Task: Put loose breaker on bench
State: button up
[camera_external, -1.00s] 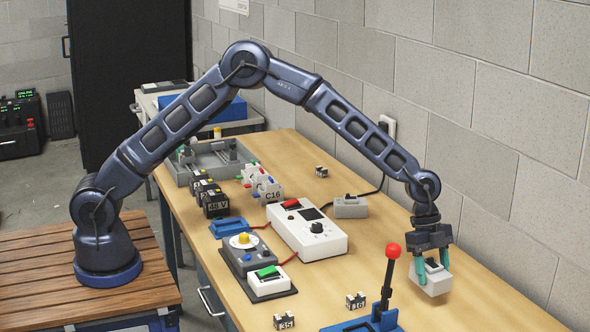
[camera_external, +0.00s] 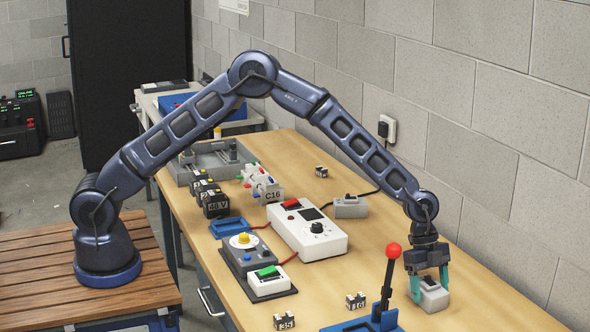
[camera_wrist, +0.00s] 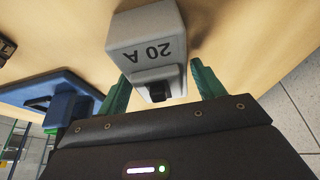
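The loose breaker (camera_external: 431,296) is a light grey block with a dark switch, at the right of the bench (camera_external: 375,262). In the wrist view the breaker (camera_wrist: 148,42) shows the label "20 A", upside down. My gripper (camera_external: 429,286) points down with its teal fingers on either side of the breaker.
A blue-based lever with a red knob (camera_external: 394,250) stands just left of my gripper. Small marked blocks (camera_external: 355,301) are near the front. The right end is bare.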

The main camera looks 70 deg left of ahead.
jog(key=shift+o, duration=0.5)
jog(key=shift+r, duration=0.25)
jog(key=v, duration=1.2)
jog(key=s+a+r+n+t+y, duration=0.2)
jog(key=s+a+r+n, duration=0.2)
jog(key=s+a+r, duration=0.85)
jog(key=s+a+r+n+t+y, duration=0.1)
jog(key=s+a+r+n, duration=0.3)
jog(key=s+a+r, duration=0.75)
jog(key=s+a+f+n+t+y, duration=0.1)
jog(key=s+a+f+n, duration=0.2)
jog(key=s+a+n, duration=0.7)
jog(key=s+a, duration=1)
jog(key=s, duration=0.4)
jog(key=shift+a+t, duration=0.3)
jog(key=shift+a, duration=0.1)
